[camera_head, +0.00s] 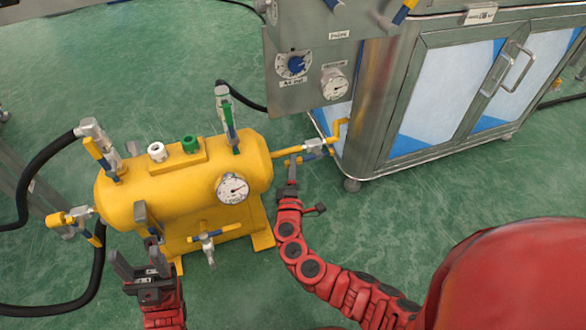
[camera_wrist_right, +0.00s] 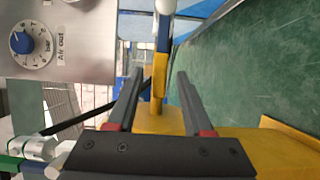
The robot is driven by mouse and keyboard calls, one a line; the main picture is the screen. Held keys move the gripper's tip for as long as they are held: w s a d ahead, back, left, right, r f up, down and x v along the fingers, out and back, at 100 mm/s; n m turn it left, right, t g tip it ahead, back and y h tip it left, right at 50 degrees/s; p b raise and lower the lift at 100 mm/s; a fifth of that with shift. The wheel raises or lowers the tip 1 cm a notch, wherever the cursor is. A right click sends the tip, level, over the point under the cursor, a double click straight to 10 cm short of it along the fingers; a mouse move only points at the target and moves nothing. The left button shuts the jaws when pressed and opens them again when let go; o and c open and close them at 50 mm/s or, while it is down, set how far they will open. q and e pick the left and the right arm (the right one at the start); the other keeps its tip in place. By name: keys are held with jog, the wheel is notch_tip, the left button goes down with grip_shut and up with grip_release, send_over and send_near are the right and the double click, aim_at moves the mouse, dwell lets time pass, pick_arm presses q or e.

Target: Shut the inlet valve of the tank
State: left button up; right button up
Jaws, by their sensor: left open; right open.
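The yellow tank (camera_head: 180,185) lies on its yellow stand at the left of the head view. On its right, a yellow pipe leads to a valve (camera_head: 316,145) with a blue and yellow lever, beside the steel cabinet. My right gripper (camera_head: 292,168) is at this valve, its far finger partly hidden. In the right wrist view its jaws (camera_wrist_right: 158,88) are open, with the blue and yellow lever (camera_wrist_right: 160,72) showing between them. I cannot tell contact. My left gripper (camera_head: 142,262) is open and empty in front of the tank's lower left. No label shows which valve is the inlet.
Other levered valves stand at the tank's upper left (camera_head: 100,155), left end (camera_head: 68,220), top (camera_head: 227,112) and lower front (camera_head: 208,240). A gauge (camera_head: 232,189) faces forward. Black hoses (camera_head: 38,165) curve at the left.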

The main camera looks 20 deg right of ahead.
grip_shut()
dwell(1.4)
